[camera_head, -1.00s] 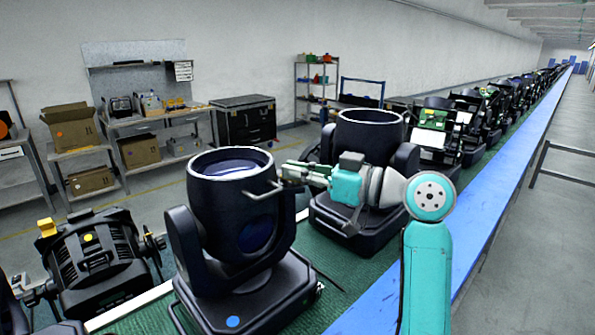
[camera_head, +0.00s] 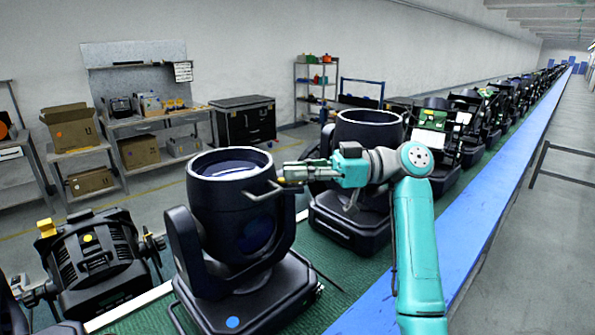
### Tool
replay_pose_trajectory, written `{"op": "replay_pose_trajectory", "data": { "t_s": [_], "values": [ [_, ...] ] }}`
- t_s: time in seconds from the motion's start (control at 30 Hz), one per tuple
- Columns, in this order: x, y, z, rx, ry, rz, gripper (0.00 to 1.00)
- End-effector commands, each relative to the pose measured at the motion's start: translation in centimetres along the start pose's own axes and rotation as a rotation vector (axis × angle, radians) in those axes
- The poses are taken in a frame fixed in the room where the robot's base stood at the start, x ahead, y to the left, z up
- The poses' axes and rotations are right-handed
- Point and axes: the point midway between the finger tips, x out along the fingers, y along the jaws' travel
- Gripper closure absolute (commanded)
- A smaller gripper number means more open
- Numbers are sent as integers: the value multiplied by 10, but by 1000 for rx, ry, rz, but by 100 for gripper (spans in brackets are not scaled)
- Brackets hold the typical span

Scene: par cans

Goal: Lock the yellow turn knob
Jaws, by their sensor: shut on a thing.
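A large dark moving-head light (camera_head: 232,206) stands upright on its base in the foreground, with an open round top. My gripper (camera_head: 268,187) reaches in from the right at the upper right side of its barrel. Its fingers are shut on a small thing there. A small yellow patch, apparently the yellow turn knob (camera_head: 281,180), shows at the fingers; most of it is hidden by them. How far the knob is turned cannot be told. My teal arm comes from the lower right.
Another dark light (camera_head: 368,130) stands close behind my gripper. A tilted black light with yellow parts (camera_head: 95,262) lies at left. Green matting (camera_head: 345,275) and a blue edge strip (camera_head: 462,240) run along the line. Shelves and boxes stand at the back.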

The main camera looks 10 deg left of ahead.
Motion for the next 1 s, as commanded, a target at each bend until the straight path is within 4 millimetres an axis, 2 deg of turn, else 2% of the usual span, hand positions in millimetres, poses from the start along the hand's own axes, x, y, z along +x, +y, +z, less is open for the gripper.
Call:
{"op": "replay_pose_trajectory", "data": {
  "t_s": [0.47, 0.5, 0.6, 0.87, 1.0],
  "values": [
    [0, 0, 1, 1, -2, -18, 100],
    [0, 0, 1, 1, -2, -18, 86],
    [0, 0, 1, 1, -1, -18, 66],
    [0, 0, 0, 1, -1, -18, 66],
    [-7, 0, 0, 0, -1, -17, 66]
  ]
}}
